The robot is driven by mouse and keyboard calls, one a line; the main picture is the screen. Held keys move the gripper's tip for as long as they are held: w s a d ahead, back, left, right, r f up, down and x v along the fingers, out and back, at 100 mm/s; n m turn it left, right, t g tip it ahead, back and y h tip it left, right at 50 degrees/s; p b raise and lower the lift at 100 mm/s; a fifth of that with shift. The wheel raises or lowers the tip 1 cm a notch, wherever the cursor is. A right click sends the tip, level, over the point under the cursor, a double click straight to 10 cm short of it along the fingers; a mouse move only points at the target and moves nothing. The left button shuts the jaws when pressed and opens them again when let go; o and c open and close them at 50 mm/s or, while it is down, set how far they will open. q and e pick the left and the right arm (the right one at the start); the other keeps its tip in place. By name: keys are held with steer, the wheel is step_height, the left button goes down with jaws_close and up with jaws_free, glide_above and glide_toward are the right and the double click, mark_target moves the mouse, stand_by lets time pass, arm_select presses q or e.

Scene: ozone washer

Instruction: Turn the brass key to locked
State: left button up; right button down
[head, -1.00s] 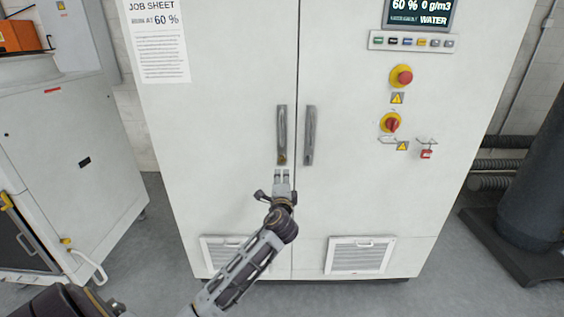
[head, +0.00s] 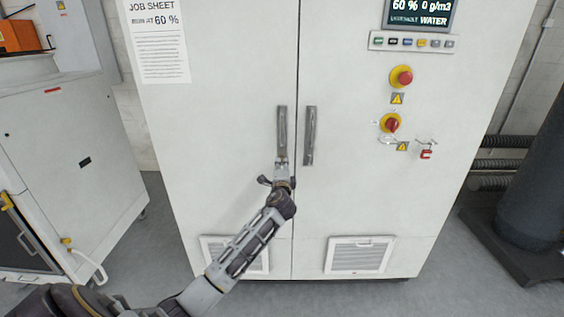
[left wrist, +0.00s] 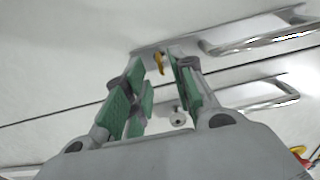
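The small brass key (left wrist: 159,63) shows in the left wrist view, at the near end of the left door's handle plate (head: 282,130). In the head view the key is hidden behind my gripper. My left gripper (head: 282,160) is at the bottom end of that handle. In the left wrist view its green-padded fingers (left wrist: 158,70) are apart, and the key shows in the gap between their tips. I cannot tell whether either finger touches it. My right gripper is not in view.
The right door's handle (head: 310,135) is just right of the door seam. A red and yellow rotary switch (head: 391,123) and a red padlock (head: 426,155) are further right. A white machine (head: 70,170) stands left, and a dark column (head: 535,185) stands right.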

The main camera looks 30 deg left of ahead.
mark_target(282, 160)
arm_select(q)
steer(key=x, duration=0.4)
steer(key=shift+w, duration=0.2)
steer(key=shift+w+a, duration=0.3)
steer(key=shift+w, duration=0.05)
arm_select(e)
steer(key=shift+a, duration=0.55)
arm_select(q)
jaws_close()
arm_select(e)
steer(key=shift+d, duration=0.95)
